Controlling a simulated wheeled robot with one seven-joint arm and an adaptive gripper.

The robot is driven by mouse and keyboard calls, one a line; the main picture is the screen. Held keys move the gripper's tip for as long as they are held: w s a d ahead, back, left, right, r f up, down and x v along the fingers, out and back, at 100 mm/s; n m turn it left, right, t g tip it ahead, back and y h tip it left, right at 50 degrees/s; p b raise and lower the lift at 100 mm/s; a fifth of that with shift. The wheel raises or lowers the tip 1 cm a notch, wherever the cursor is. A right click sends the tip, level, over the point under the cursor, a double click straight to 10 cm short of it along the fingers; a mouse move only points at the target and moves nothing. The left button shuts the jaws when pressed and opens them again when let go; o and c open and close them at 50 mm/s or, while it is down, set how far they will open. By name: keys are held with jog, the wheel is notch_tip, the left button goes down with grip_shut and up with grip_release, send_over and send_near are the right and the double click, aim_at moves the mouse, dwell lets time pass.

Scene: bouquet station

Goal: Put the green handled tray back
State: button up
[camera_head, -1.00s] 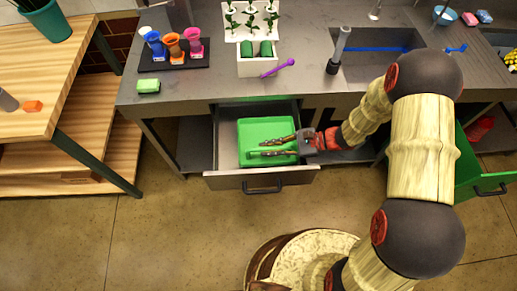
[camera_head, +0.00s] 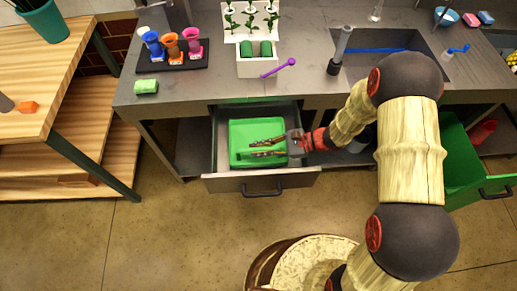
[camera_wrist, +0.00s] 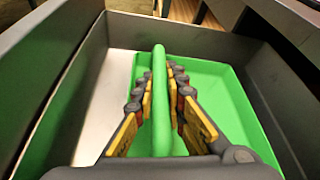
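The green handled tray (camera_head: 237,157) lies in the pulled-out drawer (camera_head: 308,163) under the grey counter. Its raised green handle (camera_wrist: 159,60) runs along the middle of the tray in the wrist view. My gripper (camera_head: 256,149) reaches in from the right, low over the tray. In the wrist view my gripper (camera_wrist: 161,72) has one finger on each side of the handle, with the fingertips close against it. It looks shut on the handle. The tray floor (camera_wrist: 215,90) shows empty to the right of the fingers. The finger bodies hide part of the handle.
A green-sided drawer (camera_head: 465,170) is open at the right. On the counter are a black stand of colored cups (camera_head: 172,60), a green block (camera_head: 146,87), a white planter (camera_head: 258,66) and a purple tool (camera_head: 278,68).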

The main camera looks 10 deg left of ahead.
jog(key=o, duration=0.5)
jog(key=shift+r, duration=0.2)
jog(key=p+v, duration=0.3)
jog(key=v, duration=0.9)
jog(key=s+d+r+n+t+h, duration=0.2)
jog(key=s+d+r+n+h, duration=0.2)
jog(key=r, duration=0.6)
jog(key=s+d+r+n+t+h, duration=0.3)
jog(key=s+d+r+n+h, duration=0.2)
jog(key=r, duration=0.5)
jog(key=s+d+r+n+t+h, duration=0.2)
jog(key=s+d+r+n+h, duration=0.2)
jog(key=s+d+r, duration=0.3)
notch_tip(320, 180, up, 3)
jog(key=shift+n, duration=0.3)
